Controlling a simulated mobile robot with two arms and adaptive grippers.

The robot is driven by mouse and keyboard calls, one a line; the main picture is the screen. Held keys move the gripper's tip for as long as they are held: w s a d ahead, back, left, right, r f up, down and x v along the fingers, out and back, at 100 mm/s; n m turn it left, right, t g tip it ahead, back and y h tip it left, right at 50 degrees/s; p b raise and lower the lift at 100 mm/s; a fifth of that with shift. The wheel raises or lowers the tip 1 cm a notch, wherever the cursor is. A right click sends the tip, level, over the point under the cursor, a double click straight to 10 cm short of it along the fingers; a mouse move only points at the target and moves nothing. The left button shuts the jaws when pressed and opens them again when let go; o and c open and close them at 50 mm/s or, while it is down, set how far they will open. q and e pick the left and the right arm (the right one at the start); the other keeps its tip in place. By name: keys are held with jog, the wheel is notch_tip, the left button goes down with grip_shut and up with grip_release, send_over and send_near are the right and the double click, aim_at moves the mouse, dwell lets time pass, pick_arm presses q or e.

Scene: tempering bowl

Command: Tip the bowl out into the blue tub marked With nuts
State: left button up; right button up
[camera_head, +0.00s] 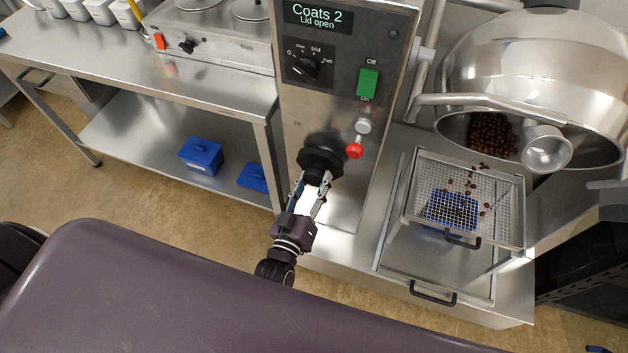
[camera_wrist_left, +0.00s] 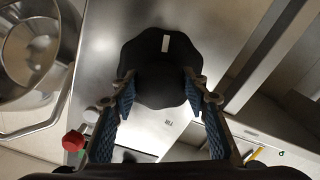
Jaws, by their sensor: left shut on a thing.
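The steel bowl (camera_head: 535,65) is tilted with its mouth facing down and forward. Dark brown pieces (camera_head: 492,135) lie inside at its lower lip. A mesh tray (camera_head: 513,215) below holds several loose pieces, and a blue tub (camera_head: 440,206) shows through the mesh; I see no readable marking on it. My left gripper (camera_head: 311,194) is shut on the black handwheel (camera_head: 321,157) at the front of the machine. In the left wrist view the fingers (camera_wrist_left: 158,90) close on both sides of the lobed handwheel (camera_wrist_left: 160,60). My right gripper is out of view.
A red button (camera_head: 355,151) sits close to the handwheel. A lidded blue tub (camera_head: 202,155) and a blue lid (camera_head: 252,178) lie on the lower shelf (camera_head: 150,140). The floor at left is clear.

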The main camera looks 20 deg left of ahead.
pick_arm(q)
jog(key=shift+w+r, duration=0.1)
jog(key=shift+r, duration=0.05)
jog(key=o, duration=1.2)
jog(key=shift+c, duration=0.2)
jog(key=s, duration=1.2)
jog(key=shift+a, duration=0.25)
jog(key=s+f+m+g+h, duration=0.15)
jog(key=s+f+g, duration=0.25)
jog(key=f, duration=0.8)
jog(key=s+f+m+g, duration=0.3)
jog(key=s+f, duration=0.1)
jog(key=f, duration=0.7)
jog(key=s+a+f+m+g+y, duration=0.1)
jog(key=s+a+f+g, duration=0.3)
jog(key=s+f, duration=0.4)
jog(key=s+a+f+m+g+y, duration=0.1)
jog(key=s+a+f+g, duration=0.3)
jog(key=s+f, duration=0.5)
jog(key=s+m+g, duration=0.1)
jog(key=s+g, duration=0.1)
jog(key=s, duration=0.3)
jog(key=shift+s+a, duration=0.25)
